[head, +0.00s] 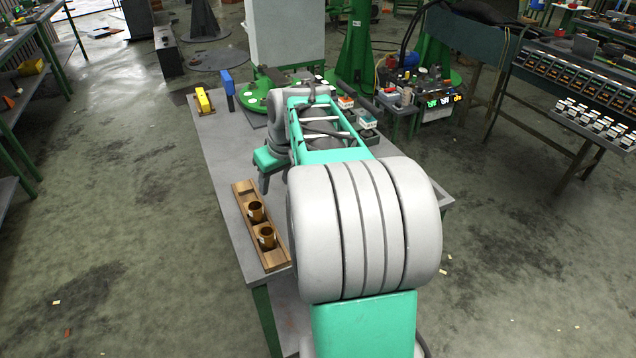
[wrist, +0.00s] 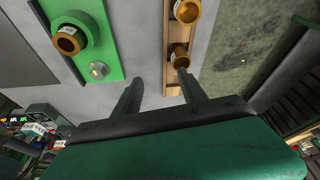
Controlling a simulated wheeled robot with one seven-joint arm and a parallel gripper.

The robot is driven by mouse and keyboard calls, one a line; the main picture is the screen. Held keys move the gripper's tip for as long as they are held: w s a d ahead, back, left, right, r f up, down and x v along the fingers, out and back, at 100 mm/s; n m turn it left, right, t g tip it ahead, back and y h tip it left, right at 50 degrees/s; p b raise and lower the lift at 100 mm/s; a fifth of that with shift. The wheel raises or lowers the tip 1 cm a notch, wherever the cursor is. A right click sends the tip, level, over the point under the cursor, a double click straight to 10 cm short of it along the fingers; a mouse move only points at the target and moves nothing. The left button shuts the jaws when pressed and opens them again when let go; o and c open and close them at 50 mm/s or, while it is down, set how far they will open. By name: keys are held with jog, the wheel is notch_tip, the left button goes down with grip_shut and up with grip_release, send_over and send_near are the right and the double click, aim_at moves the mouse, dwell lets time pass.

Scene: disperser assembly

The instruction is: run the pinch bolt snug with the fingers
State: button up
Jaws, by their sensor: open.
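In the wrist view a green bracket (wrist: 84,14) lies at upper left, with a brass cup (wrist: 68,41) set in it. A round green boss with a small pale-yellow centre, which looks like the pinch bolt (wrist: 97,70), sits at the bracket's near end. My gripper (wrist: 160,75) is open, its two dark fingers apart with nothing between them. The bolt is left of the left finger, apart from it. In the head view my gripper (head: 264,183) hangs over the table beyond the wooden rack; my arm hides the bracket and bolt there.
A wooden rack (head: 243,192) with two brass cups (head: 256,211) stands along the table's left edge; it also shows in the wrist view (wrist: 181,38). A yellow block (head: 203,100) and a blue one (head: 228,82) stand at the back left. Grey tabletop (head: 222,150) is bare left of my gripper.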

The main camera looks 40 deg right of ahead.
jog(key=d+f, duration=0.3)
jog(key=d, duration=1.2)
jog(key=shift+m, duration=0.3)
jog(key=x, duration=0.7)
jog(key=shift+d+f, duration=0.15)
jog(key=shift+f, duration=0.2)
jog(key=shift+t, duration=0.3)
jog(key=shift+c, duration=0.6)
grip_shut()
